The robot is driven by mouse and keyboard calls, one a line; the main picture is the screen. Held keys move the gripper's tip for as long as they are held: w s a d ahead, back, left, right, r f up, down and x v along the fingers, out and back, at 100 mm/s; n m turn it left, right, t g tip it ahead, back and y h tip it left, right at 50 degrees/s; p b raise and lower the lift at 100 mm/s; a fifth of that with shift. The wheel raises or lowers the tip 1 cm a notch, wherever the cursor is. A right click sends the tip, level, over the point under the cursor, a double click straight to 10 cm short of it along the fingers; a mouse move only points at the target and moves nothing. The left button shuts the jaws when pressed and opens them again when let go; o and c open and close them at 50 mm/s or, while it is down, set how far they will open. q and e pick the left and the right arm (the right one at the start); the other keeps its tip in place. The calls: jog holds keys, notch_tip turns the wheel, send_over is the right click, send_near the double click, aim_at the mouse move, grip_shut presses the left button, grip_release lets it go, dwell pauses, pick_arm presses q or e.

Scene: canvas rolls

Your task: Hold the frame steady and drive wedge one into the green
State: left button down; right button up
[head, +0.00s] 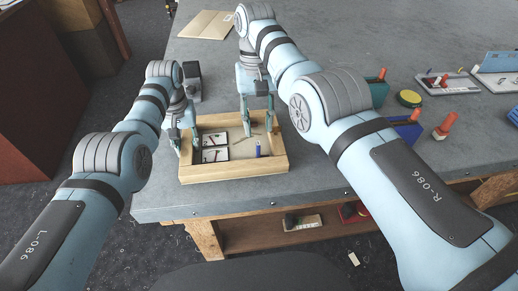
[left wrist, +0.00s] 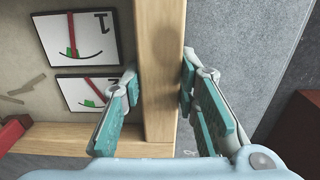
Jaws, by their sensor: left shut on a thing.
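The wooden frame (head: 234,172) with a canvas inside lies near the table's front edge. My left gripper (head: 184,138) is shut on its left rail; the left wrist view shows the rail (left wrist: 158,60) between the two teal fingers (left wrist: 160,115). Inside the frame are dial card one (left wrist: 75,35) and a second dial card (left wrist: 88,90), each with a red needle and a green patch. On card one the needle is at or beside the green. My right gripper (head: 257,130) is above the frame's far right part, fingers spread apart, seemingly empty. I cannot make out wedge one.
A small blue upright thing (head: 258,150) is inside the frame at the right. A dark device (head: 192,80) stands behind my left gripper. Red-handled tools, a yellow-topped round item (head: 409,98) and holders stand at the right. A flat cardboard piece (head: 208,24) lies at the back.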

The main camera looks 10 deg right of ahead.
pick_arm(q)
jog(key=c, duration=1.2)
grip_release()
jog(key=shift+a, duration=0.1)
notch_tip(320, 180, up, 21)
jog(key=p, duration=1.2)
jog(key=shift+f, duration=0.1)
